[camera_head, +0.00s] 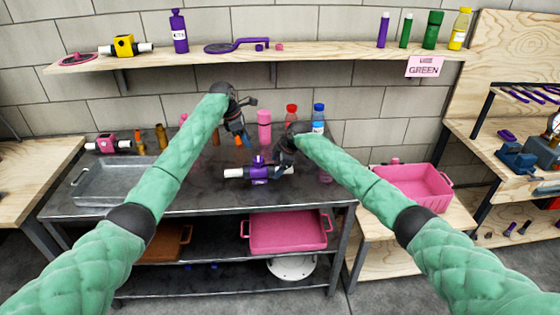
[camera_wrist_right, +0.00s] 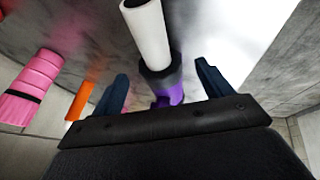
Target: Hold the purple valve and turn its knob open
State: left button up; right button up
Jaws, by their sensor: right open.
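The purple valve (camera_head: 259,174) lies on the dark metal tabletop, with white pipe ends to its left and right and a purple knob on top. In the right wrist view, a white pipe end (camera_wrist_right: 148,32), a black collar and the purple body (camera_wrist_right: 170,93) show between the fingers. My right gripper (camera_head: 283,166) is at the valve's right end, open, with nothing clamped; contact cannot be told. My left gripper (camera_head: 244,128) hangs above and behind the valve, up and left of it, apart from it. Its finger opening is too small and dark to tell.
Pink (camera_head: 264,127), red-capped and blue-capped (camera_head: 318,118) bottles stand behind the valve. A grey metal tray (camera_head: 85,198) and a pink-and-black valve (camera_head: 107,143) are at left. A pink crate (camera_head: 440,186) stands at right. A wooden shelf (camera_head: 330,52) runs above. The front tabletop is mostly clear.

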jog(key=shift+x, duration=2.1)
